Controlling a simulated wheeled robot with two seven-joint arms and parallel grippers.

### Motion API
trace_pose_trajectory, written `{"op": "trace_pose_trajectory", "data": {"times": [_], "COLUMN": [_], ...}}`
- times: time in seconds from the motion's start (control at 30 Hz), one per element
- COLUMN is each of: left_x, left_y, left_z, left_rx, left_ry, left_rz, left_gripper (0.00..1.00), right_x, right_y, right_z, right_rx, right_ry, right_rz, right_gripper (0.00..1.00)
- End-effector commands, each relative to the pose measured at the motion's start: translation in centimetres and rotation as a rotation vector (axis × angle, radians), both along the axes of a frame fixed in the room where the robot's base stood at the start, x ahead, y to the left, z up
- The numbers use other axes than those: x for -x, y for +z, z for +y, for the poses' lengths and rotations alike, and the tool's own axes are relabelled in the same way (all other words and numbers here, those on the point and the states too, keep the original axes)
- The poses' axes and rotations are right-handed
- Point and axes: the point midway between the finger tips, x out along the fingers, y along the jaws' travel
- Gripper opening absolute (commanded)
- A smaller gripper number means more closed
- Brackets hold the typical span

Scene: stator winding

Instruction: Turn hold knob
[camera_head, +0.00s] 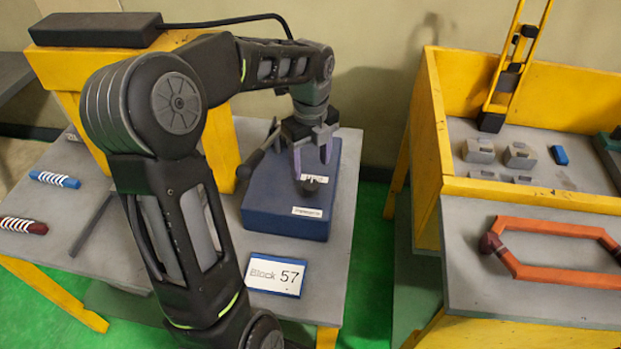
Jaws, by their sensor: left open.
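A blue box (275,205) sits on the grey table, with a small dark knob (313,186) and white labels on its top face. One label lies just behind the knob and one nearer the front edge. My left gripper (312,163) is above the box with its two purple fingers apart, pointing down. The fingertips are a little behind and above the knob in the picture; I cannot tell whether they touch anything. Nothing shows between them. My right gripper is not in view.
A "Block 57" sign (275,277) stands in front of the box. A dark lever (256,158) is at the box's left. Striped blue (54,179) and red (23,225) rods lie far left. A yellow-walled bench (530,190) with an orange frame (560,274) stands right, across a gap.

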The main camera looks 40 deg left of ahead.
Motion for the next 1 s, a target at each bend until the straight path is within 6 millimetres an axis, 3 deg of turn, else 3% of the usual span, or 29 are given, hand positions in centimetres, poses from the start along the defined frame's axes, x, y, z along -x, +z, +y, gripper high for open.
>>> {"op": "trace_pose_trajectory", "data": {"times": [0.4,0.77,1.0], "left_x": [0.1,0.0,0.0], "left_y": [-5.9,-6.6,-6.6], "left_z": [0.0,0.0,0.0], "left_rx": [0.001,0.001,0.001], "left_ry": [0.0,0.0,0.0], "left_rz": [0.003,0.0,0.0], "left_gripper": [0.6,0.6,0.42], "right_x": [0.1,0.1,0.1], "right_y": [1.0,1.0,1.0], "right_z": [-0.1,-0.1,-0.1], "right_rx": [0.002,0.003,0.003], "right_ry": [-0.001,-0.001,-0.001], "right_rz": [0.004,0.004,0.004], "right_gripper": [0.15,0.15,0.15]}}
